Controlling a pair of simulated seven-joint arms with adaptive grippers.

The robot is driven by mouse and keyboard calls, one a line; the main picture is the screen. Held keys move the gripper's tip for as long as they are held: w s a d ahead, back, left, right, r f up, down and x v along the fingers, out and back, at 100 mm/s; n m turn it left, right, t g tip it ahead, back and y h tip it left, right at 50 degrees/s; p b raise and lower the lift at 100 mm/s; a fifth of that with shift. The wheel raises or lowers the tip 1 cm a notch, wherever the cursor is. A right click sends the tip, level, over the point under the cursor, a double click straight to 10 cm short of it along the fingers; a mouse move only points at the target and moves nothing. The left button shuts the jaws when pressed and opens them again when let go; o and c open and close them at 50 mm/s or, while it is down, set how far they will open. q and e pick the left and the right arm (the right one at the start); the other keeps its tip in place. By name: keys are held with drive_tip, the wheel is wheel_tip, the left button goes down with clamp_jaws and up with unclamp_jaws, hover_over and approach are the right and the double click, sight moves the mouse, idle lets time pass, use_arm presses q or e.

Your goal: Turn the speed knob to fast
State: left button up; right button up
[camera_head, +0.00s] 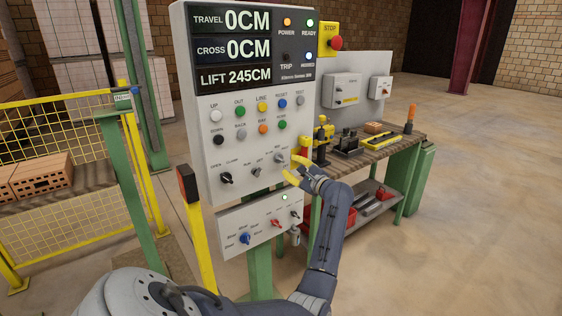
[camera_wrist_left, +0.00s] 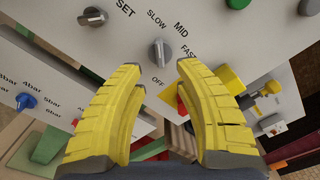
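The speed knob (camera_head: 279,158) is a small grey rotary knob low on the right of the upper control panel (camera_head: 210,130). In the left wrist view the speed knob (camera_wrist_left: 160,53) has SLOW, MID and FAST printed around it. Its grip bar lies roughly in line with SLOW; which end is the pointer is unclear. My left gripper (camera_head: 293,170) is open in front of the panel, just right of the knob. In the left wrist view its yellow fingers (camera_wrist_left: 159,68) stand apart, with the knob ahead between the tips, apparently untouched. My right gripper is not in view.
A grey RUN/SET knob (camera_head: 256,171) and a black clamp knob (camera_head: 226,178) sit to the left. A lower box (camera_head: 262,222) holds a blue knob and red switches. A workbench (camera_head: 400,140) with tools stands behind on the right. A yellow fence (camera_head: 60,140) is left.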

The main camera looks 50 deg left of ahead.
sight(282, 161)
use_arm(q)
drive_tip(key=a, duration=0.7)
drive_tip(key=shift+w+a, duration=0.1)
drive_tip(key=shift+w, duration=0.2)
drive_tip(key=shift+o, duration=0.2)
clamp_jaws()
